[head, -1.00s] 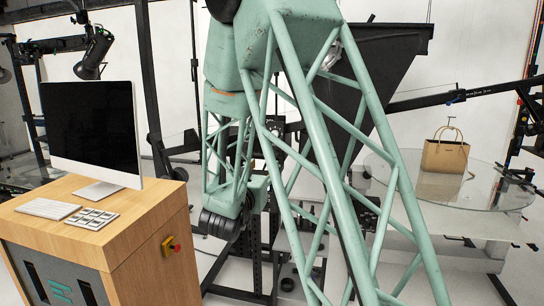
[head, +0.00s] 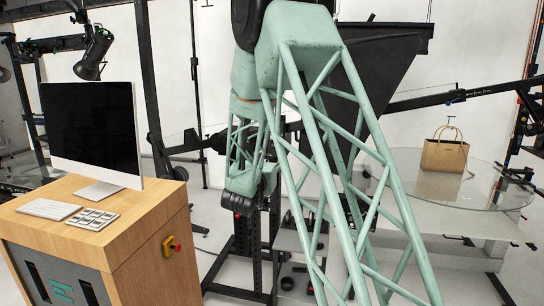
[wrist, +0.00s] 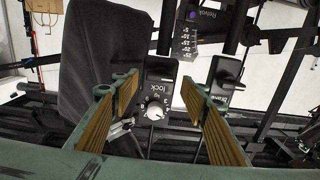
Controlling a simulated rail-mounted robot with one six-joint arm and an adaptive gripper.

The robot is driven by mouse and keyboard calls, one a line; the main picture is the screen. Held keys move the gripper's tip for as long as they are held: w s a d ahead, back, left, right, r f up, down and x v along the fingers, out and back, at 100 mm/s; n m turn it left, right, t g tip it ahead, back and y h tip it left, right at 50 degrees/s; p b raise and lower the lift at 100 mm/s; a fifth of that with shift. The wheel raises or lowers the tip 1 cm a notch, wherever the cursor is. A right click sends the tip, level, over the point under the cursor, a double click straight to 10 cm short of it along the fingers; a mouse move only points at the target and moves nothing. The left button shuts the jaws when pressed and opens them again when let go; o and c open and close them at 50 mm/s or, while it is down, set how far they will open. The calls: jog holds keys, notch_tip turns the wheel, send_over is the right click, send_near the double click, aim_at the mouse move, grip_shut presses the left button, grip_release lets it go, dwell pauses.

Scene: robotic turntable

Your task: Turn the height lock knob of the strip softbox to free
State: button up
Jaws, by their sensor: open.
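A small pale round knob (wrist: 155,110) sits on a black panel (wrist: 158,72) marked "lock" in the wrist view, with small marks beside it. My gripper (wrist: 160,84) is open, with one ribbed finger on each side of the knob and panel. Both fingers look apart from the knob. The exact setting of the knob is too small to read. A large black softbox (wrist: 98,45) fills the left of the wrist view; a black softbox (head: 385,58) also shows behind my arm in the head view. My gripper is hidden there behind my arm.
A second black panel marked "Brake" (wrist: 226,82) is close to the right finger. Dark poles and rails crowd the wrist view. In the head view, a desk (head: 150,215) with a monitor (head: 92,125) stands left, and a brown bag (head: 443,156) stands on a glass turntable (head: 400,165) right.

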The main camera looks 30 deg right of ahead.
jog(key=shift+w+d, duration=0.45)
jog(key=shift+w, duration=0.05)
jog(key=shift+c, duration=0.3)
jog(key=c, duration=0.8)
